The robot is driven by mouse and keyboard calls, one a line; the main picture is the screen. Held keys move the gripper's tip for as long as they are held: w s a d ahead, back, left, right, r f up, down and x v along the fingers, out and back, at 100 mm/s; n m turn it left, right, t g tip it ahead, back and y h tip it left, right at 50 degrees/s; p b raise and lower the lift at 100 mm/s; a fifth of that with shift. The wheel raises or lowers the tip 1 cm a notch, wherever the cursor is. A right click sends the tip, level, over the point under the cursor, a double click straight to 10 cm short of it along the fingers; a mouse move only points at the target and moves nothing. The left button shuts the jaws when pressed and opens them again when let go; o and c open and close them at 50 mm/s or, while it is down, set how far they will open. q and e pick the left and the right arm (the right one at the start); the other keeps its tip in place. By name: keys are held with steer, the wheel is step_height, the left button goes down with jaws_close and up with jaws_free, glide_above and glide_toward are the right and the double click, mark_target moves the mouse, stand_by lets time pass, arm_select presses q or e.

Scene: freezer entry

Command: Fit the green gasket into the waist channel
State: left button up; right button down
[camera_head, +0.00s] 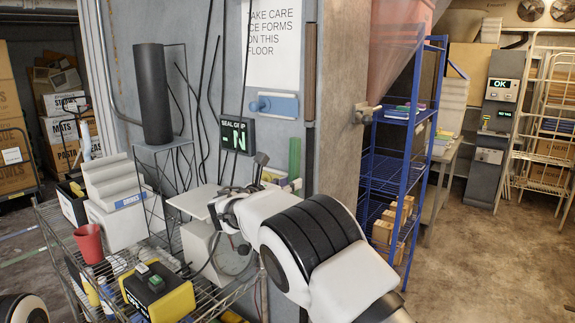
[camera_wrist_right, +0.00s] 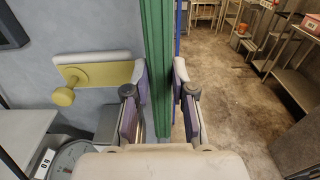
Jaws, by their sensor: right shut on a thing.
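The green gasket (camera_head: 294,158) shows in the head view as a short upright strip near the wall's corner, its lower part hidden by my right arm and gripper. In the right wrist view the gasket (camera_wrist_right: 158,60) is a long, ribbed, upright green strip running down from the top edge. My right gripper (camera_wrist_right: 160,88) has a finger on each side of it and is shut on it. My left gripper is out of view.
A yellow plate with a knob (camera_wrist_right: 95,74) sits on the wall left of the gasket. A wire cart (camera_head: 222,300) with a red cup (camera_head: 88,243) and a dial scale stands at front left. Blue shelving (camera_head: 385,165) stands right of the corner. The floor beyond is open.

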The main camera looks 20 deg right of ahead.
mark_target(297, 175)
steer(key=shift+a+r, duration=0.2)
steer(key=shift+r, duration=0.4)
steer(key=shift+w+d+f, duration=0.1)
steer(key=shift+w+f, duration=0.1)
steer(key=shift+f, duration=0.05)
steer(key=shift+r+b, duration=0.2)
steer(key=shift+b, duration=0.15)
steer(key=shift+w+d, duration=0.3)
steer(key=shift+d, duration=0.25)
steer(key=shift+x, duration=1.35)
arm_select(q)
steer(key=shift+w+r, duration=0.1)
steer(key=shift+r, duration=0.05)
arm_select(e)
steer(key=shift+a+r, duration=0.1)
steer(key=shift+a, duration=0.05)
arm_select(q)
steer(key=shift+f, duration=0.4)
